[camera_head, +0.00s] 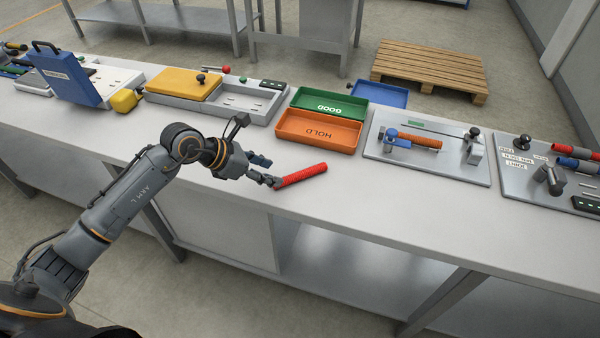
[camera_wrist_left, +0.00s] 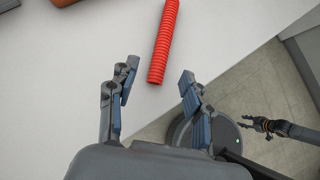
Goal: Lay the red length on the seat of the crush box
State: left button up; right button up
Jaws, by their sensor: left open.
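The red length (camera_head: 303,175), a ribbed tube, lies on the bench near its front edge. My left gripper (camera_head: 270,171) is open at the tube's left end. In the left wrist view the near end of the red length (camera_wrist_left: 163,50) shows between the spread fingertips (camera_wrist_left: 158,77), with gaps on both sides. A grey box with a raised blue lid (camera_head: 72,78) and a grey box with a yellow lid (camera_head: 183,84) stand to the left; I cannot tell which is the crush box. My right gripper (camera_wrist_left: 246,124) shows small at the right of the wrist view, its jaws unclear.
Green (camera_head: 325,104) and orange (camera_head: 318,131) trays stand behind the red length, with a blue tray (camera_head: 381,94) further back. A fixture plate (camera_head: 455,172) holds an orange tube. Another plate (camera_head: 520,185) is at far right.

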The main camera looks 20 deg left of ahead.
aim_at(288, 177)
pick_arm(q)
jog(key=shift+w+d+f, duration=0.25)
jog(key=shift+d+f, duration=0.05)
jog(key=shift+d, duration=0.1)
jog(key=p+x, duration=0.1)
jog(key=x, duration=0.3)
jog(key=shift+w+d+f+p, duration=0.15)
jog(key=shift+w+d+p, duration=0.1)
jog(key=shift+p, duration=0.15)
jog(key=shift+w+f, duration=0.1)
jog(key=shift+f, duration=0.1)
jog(key=c, duration=1)
pick_arm(e)
jog(key=shift+w+d+r, duration=0.1)
jog(key=shift+d+r, duration=0.05)
jog(key=shift+r, duration=0.35)
jog(key=shift+w+d+r, duration=0.1)
jog(key=shift+r, duration=0.4)
